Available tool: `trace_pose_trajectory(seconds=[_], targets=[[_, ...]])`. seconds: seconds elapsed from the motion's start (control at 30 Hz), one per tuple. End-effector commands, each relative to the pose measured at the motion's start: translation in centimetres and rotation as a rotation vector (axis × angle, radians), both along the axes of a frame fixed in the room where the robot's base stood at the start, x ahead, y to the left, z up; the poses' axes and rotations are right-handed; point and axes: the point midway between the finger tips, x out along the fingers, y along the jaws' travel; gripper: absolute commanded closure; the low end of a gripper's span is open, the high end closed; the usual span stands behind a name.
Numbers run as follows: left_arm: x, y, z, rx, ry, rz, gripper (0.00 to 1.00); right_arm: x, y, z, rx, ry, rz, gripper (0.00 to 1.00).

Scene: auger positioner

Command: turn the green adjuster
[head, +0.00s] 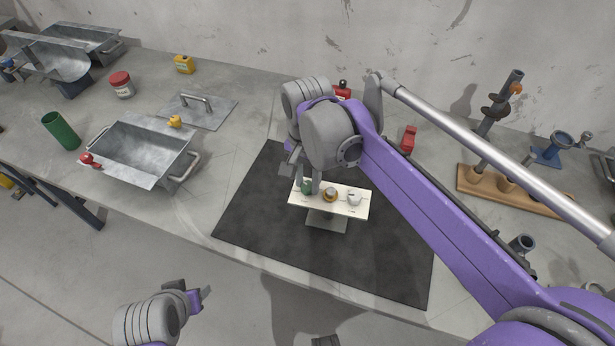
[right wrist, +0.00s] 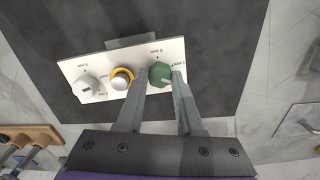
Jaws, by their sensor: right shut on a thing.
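The green adjuster (head: 307,188) is a round knob at the left end of a white panel (head: 345,206) on a small stand. In the right wrist view the green adjuster (right wrist: 161,73) carries a pale pointer line. My right gripper (head: 309,184) reaches down over it. In the right wrist view its two fingers (right wrist: 160,82) are on either side of the knob, shut on it. My left gripper (head: 195,297) is at the lower left, in front of the bench and away from the panel; its jaw opening is not clear.
An orange-ringed knob (head: 330,195) and a white knob (head: 354,199) sit beside the green one. The stand is on a dark mat (head: 260,225) with clear room around it. A metal tray (head: 145,153) is left; a wooden rack (head: 515,193) is right.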

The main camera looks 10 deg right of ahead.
Motion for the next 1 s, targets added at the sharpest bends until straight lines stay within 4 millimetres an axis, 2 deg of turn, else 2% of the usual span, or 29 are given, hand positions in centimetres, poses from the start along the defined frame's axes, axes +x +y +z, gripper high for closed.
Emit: trace_pose_trajectory(seconds=[1.0], targets=[[0.4, 0.0, 1.9, 0.000, -0.009, 0.000, 0.50, 0.0, 0.0, 0.1, 0.000, 0.000, 0.964, 1.00]])
